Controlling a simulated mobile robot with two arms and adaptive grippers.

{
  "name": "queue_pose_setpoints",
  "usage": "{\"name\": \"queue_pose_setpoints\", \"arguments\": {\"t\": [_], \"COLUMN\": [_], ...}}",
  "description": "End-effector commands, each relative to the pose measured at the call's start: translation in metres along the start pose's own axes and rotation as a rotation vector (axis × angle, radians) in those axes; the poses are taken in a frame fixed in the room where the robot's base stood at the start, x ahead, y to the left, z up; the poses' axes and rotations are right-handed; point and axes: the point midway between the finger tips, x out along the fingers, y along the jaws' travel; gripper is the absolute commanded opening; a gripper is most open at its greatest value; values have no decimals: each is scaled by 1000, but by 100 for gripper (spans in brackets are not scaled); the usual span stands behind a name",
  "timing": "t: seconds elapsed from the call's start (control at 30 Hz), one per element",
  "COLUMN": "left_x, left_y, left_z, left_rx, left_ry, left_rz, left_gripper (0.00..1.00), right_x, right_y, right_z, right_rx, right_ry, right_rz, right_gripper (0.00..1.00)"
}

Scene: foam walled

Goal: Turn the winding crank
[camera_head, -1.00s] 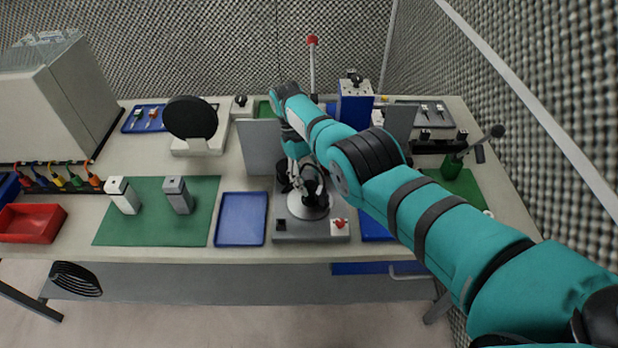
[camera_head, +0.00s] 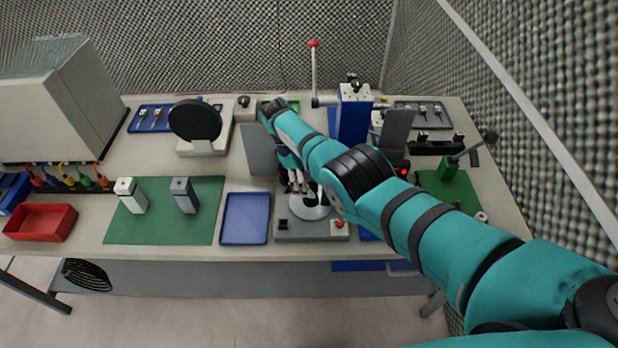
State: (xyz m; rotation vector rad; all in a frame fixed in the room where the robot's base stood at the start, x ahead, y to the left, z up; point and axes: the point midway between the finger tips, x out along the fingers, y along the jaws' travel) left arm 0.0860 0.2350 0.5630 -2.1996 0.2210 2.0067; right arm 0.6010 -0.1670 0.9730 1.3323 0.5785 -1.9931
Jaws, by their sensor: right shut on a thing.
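A grey winding unit (camera_head: 312,230) stands at the front middle of the bench, with a pale round disc (camera_head: 311,210) on top and a red button (camera_head: 339,224) at its front right. My right arm reaches down over it from the right. My right gripper (camera_head: 297,186) is low over the disc's back left side and is shut on what appears to be the crank's handle. The crank is mostly hidden by the gripper and forearm, so its angle cannot be told. My left gripper is not in view.
Grey upright panels (camera_head: 262,150) flank the unit, and a blue tray (camera_head: 245,219) lies to its left. A blue press (camera_head: 353,115) with a red-knobbed lever (camera_head: 314,46) stands behind my arm. A green mat (camera_head: 200,215) holds two small blocks.

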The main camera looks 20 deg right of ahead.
Motion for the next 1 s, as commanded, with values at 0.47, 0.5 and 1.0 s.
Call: {"name": "queue_pose_setpoints", "arguments": {"t": [0.47, 0.5, 1.0], "left_x": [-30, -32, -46], "left_y": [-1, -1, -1], "left_z": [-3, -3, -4], "left_rx": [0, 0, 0], "left_ry": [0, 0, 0], "left_rz": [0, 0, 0], "left_gripper": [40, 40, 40], "right_x": [1, 1, 3], "right_y": [-4, -4, -5], "right_z": [2, 2, 2], "right_rx": [-223, -241, -472], "right_ry": [-4, -4, -3], "right_rz": [85, 93, 188], "right_gripper": [5, 5, 5]}}
